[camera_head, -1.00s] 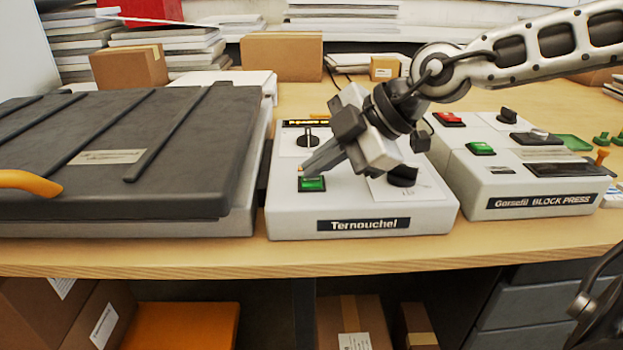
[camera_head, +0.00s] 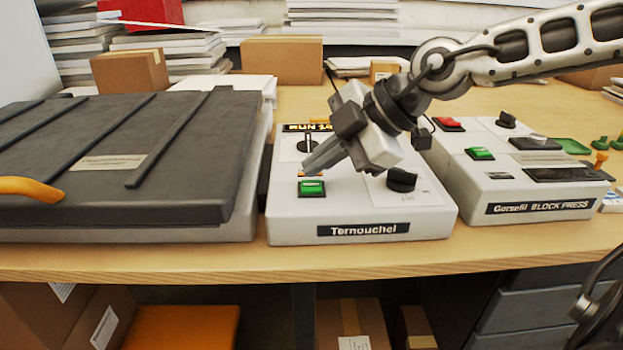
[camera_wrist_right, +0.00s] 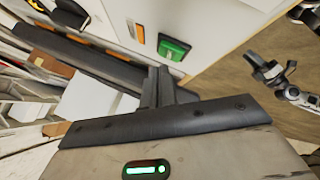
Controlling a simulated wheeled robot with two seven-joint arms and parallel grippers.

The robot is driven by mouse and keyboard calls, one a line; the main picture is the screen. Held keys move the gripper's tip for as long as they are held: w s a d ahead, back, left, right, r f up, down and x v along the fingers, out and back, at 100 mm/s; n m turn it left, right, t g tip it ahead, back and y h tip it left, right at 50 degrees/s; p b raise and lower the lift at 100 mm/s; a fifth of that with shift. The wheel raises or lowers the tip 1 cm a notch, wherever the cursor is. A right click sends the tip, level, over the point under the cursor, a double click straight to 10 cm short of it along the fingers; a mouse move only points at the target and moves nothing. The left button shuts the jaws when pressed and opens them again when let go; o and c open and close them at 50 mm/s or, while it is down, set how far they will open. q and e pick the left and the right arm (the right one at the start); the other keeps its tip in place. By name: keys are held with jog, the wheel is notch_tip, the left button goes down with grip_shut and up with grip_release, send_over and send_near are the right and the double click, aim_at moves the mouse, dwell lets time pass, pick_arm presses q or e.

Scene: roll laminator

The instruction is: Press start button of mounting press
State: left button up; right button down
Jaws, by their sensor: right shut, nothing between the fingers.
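The mounting press (camera_head: 110,150) is a wide grey machine with a closed dark ribbed lid, at the left of the head view. Beside it is a white control box (camera_head: 420,220) labelled Ternouchel. Its square green button (camera_head: 312,188) is lit and also shows in the right wrist view (camera_wrist_right: 173,48). My right gripper (camera_head: 306,169) is shut and empty, with its tips just behind and above the green button, apparently clear of it. In the wrist view its fingers (camera_wrist_right: 160,84) point toward the button. What seems my left gripper (camera_wrist_right: 270,72) shows small over the floor; its jaws are unclear.
The control box also has a yellow-lit display (camera_head: 307,128) partly behind my gripper, a lever, and a black knob (camera_head: 401,180). A second box, Gorsefil Block Press (camera_head: 545,208), stands to the right with red and green buttons. Cardboard boxes (camera_head: 282,61) stand behind.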

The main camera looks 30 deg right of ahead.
aim_at(320, 186)
jog(key=shift+r, duration=0.15)
notch_tip(320, 186, up, 5)
jog(key=p, duration=0.3)
dwell(0.4)
dwell(0.7)
